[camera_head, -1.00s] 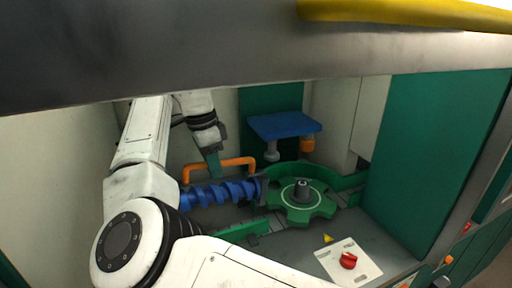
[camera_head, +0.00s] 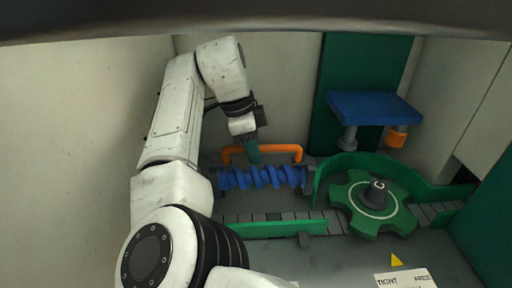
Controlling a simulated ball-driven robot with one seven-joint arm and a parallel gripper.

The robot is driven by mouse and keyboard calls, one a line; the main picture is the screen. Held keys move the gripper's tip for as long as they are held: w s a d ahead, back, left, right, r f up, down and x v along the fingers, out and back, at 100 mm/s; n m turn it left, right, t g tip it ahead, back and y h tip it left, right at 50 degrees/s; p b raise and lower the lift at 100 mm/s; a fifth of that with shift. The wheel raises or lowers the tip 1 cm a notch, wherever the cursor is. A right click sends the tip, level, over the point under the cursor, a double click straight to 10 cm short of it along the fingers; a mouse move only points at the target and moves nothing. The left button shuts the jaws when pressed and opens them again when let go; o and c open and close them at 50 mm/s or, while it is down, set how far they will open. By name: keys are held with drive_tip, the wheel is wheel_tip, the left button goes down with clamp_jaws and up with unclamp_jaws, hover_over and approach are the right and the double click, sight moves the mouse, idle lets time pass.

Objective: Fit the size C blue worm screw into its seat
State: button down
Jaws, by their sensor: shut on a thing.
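The blue worm screw (camera_head: 262,178) lies horizontally at the back of the machine bay, with dark ends. An orange handle (camera_head: 283,147) arches just above and behind it.
A green star wheel (camera_head: 358,212) on a grey hub stands right of the screw. A slatted conveyor (camera_head: 262,217) with a green rail runs in front. A blue plate (camera_head: 374,107) on posts stands at the back right. A pale wall bounds the left, beside my arm.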

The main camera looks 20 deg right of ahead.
sight(253, 169)
drive_tip(key=shift+f+b, duration=1.45)
drive_tip(key=shift+f, duration=1.45)
drive_tip(key=shift+s+f, duration=0.1)
drive_tip(key=shift+f, duration=0.3)
drive_tip(key=c, duration=0.9)
unclamp_jaws()
drive_tip(key=shift+f, duration=0.1)
drive_tip(key=b+v, duration=0.1)
drive_tip(key=v, duration=1)
drive_tip(key=shift+s+f, duration=0.1)
